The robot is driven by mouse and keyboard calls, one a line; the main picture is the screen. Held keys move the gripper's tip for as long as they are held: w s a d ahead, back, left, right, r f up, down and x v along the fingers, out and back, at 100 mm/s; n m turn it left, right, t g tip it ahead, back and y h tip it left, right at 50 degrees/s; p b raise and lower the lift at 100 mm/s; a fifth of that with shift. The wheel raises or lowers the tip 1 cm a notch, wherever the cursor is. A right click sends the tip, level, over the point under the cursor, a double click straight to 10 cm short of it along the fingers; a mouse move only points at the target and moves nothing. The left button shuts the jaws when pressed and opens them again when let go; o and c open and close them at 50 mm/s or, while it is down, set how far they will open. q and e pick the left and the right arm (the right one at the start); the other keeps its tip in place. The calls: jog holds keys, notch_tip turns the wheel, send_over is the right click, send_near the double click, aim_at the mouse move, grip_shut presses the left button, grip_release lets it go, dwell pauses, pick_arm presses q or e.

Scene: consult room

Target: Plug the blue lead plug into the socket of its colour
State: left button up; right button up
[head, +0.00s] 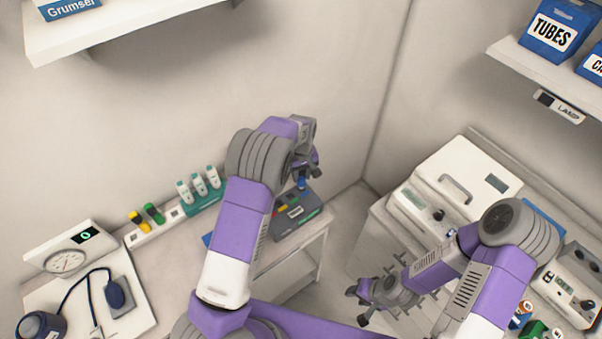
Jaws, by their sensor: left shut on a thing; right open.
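My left gripper (312,172) is at the back of the table, shut on the blue lead plug (302,184). The plug is small and partly hidden by the gripper. It is right over the far end of the dark grey socket box (298,226), which has green, yellow and red marks on its top. The blue socket is hidden or too small to make out, and I cannot tell whether the plug touches the box. My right gripper (357,306) is open and empty, low in front of the right-hand cabinet.
A white strip (163,227) holds a yellow plug (137,221) and a green plug (153,213). A teal rack (205,200) with white-topped items stands beside it. A gauge device (72,250) is at left. A white machine (455,190) stands at right. Shelves overhang both upper corners.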

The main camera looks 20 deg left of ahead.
pick_arm(q)
jog(key=shift+f+b, duration=1.15)
jog(key=shift+f, duration=0.45)
dwell(0.4)
jog(key=o, duration=1.1)
jog(key=shift+r, duration=0.1)
notch_tip(320, 180, up, 7)
jog(key=shift+r, duration=0.2)
